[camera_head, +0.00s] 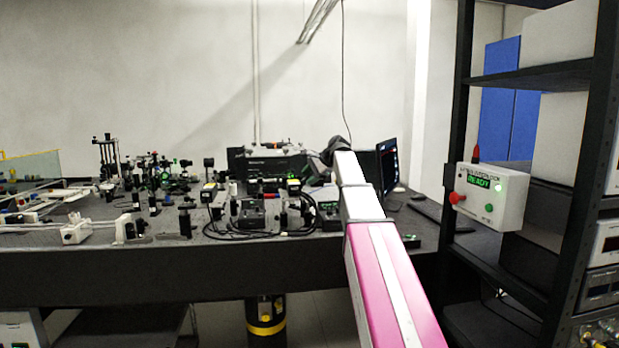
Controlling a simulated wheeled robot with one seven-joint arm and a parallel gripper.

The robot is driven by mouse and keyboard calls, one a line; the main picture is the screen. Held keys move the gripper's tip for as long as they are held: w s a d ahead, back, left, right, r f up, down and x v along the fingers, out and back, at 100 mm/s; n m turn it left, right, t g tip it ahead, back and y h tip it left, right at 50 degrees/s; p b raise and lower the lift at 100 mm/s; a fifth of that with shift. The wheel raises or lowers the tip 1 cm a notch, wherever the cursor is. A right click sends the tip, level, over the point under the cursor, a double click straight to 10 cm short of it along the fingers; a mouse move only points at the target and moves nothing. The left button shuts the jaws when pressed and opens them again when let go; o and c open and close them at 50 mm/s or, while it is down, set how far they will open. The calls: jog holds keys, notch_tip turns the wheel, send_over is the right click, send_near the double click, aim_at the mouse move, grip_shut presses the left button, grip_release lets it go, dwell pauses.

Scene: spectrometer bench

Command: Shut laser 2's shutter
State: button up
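My arm reaches from the lower right over the optical bench. My gripper (318,163) is its dark end, in front of the right end of a long black unit. It is small and dark here, so I cannot see whether its fingers are open or shut. The long black unit (262,165) with small lettering stands at the back of the bench and looks like a laser housing. I cannot read which laser it is. I cannot make out laser 2's shutter or its state.
The dark bench (150,270) carries many small optics mounts and black cables. A monitor (388,164) stands right of my arm. A white box (487,196) reading READY, with a red button and green lights, is on the black rack (592,120) at right.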

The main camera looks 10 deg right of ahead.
aim_at(301, 178)
grip_shut()
jog(key=shift+a, duration=0.1)
jog(key=h, duration=0.2)
jog(key=a+r+n+h, duration=0.1)
jog(key=h, duration=0.1)
jog(key=a+r+h, duration=0.1)
jog(key=shift+a+g+h, duration=0.2)
jog(key=shift+g+h, duration=0.1)
jog(key=shift+h, duration=0.1)
jog(key=a+h, duration=0.1)
jog(key=n+h, duration=0.1)
jog(key=h, duration=0.1)
jog(key=shift+s+a+r, duration=0.1)
jog(key=shift+a+r, duration=0.2)
jog(key=shift+a, duration=0.05)
jog(key=shift+a+n+h, duration=0.2)
jog(key=shift+a+h, duration=0.15)
jog(key=shift+h, duration=0.35)
jog(key=shift+a+n+h, duration=0.2)
jog(key=shift+a+h, duration=0.1)
jog(key=shift+h, duration=0.4)
